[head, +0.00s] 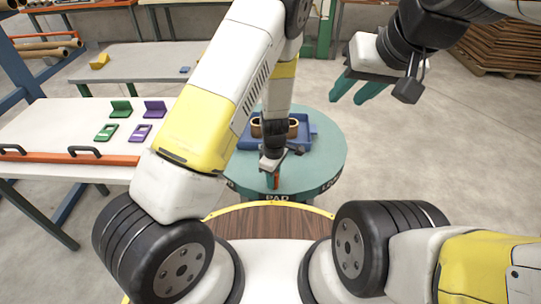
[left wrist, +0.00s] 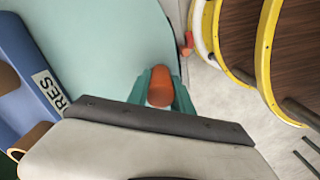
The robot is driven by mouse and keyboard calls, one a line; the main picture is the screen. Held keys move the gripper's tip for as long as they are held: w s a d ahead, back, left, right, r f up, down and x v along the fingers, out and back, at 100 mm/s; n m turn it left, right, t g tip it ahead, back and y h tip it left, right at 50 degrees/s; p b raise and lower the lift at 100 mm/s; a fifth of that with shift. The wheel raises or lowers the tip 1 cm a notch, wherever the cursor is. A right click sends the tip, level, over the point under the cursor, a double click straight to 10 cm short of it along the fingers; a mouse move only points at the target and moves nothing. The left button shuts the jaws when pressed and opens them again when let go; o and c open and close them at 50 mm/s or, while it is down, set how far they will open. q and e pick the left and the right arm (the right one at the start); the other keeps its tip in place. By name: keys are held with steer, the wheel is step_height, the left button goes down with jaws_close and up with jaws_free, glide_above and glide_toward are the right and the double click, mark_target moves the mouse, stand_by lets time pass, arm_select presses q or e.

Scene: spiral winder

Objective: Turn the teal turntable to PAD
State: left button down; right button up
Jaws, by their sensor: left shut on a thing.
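An orange peg (left wrist: 161,82) stands near the turntable's edge in the left wrist view. My left gripper (head: 273,180) is shut on this peg; its teal fingers (left wrist: 161,92) lie on both sides of it. A blue tray (head: 306,143) with brown ring-shaped parts (head: 292,128) sits on the turntable, partly hidden by my left arm. My right gripper (head: 354,88) is open and empty above the floor, beyond the turntable.
A small red piece (left wrist: 187,43) shows just off the turntable's edge. A white table (head: 60,118) at left holds green and purple parts (head: 121,107).

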stand_by(0.4)
arm_select(q)
steer(key=c, duration=1.1)
jaws_free()
steer(key=shift+r, duration=3.9)
